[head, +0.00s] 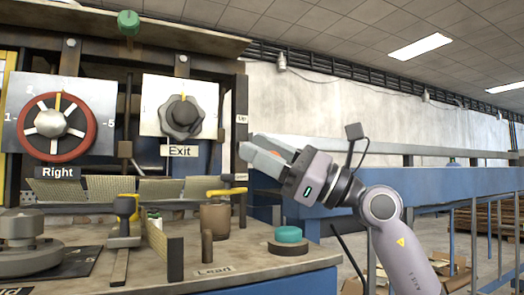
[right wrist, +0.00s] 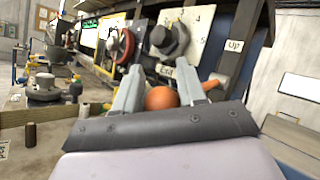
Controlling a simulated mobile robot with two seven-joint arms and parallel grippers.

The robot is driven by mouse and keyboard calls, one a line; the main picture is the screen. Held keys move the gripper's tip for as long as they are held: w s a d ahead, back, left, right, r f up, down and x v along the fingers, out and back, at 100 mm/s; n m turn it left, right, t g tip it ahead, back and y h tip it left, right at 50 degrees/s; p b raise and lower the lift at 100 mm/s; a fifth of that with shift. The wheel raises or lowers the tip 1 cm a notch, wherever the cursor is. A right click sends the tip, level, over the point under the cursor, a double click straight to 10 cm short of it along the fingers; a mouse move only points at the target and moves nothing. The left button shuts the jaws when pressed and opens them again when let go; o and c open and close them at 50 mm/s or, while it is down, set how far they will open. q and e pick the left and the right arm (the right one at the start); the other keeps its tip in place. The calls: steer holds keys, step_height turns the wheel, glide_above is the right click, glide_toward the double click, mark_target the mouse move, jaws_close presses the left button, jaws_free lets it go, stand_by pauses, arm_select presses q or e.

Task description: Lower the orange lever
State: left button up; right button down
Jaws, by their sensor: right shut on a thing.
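The orange lever's round knob (right wrist: 162,98) shows between the two fingers of my right gripper (right wrist: 160,80) in the right wrist view. The fingers are shut on it, one on each side. A small "Up" label (right wrist: 235,46) is on the post near the lever. My left gripper is not in view.
A red-rimmed wheel (head: 51,127) marked "Right" and a dark "Exit" knob (head: 182,117) are on the machine's front. A teal button (head: 288,235), a brown cylinder (head: 207,247) and a yellow-handled pot (head: 215,219) stand on the bench below. A blue rail (head: 440,188) runs behind my arm.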

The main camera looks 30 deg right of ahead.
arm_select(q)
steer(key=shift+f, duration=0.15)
arm_select(e)
steer(key=shift+w+a+f, duration=0.15)
steer(key=shift+a+f, duration=0.1)
steer(key=shift+f, duration=0.3)
steer(key=c, duration=1.1)
jaws_free()
steer(key=o, duration=0.4)
steer(key=shift+d, duration=0.1)
steer(key=shift+c, duration=0.2)
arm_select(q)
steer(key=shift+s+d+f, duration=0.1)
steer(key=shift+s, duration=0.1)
arm_select(e)
steer(key=shift+d, duration=0.1)
steer(key=shift+d, duration=0.1)
arm_select(q)
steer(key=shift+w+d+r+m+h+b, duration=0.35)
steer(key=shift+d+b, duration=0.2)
steer(key=shift+b, duration=0.25)
arm_select(e)
steer(key=v, duration=0.7)
steer(key=shift+s+r, duration=0.25)
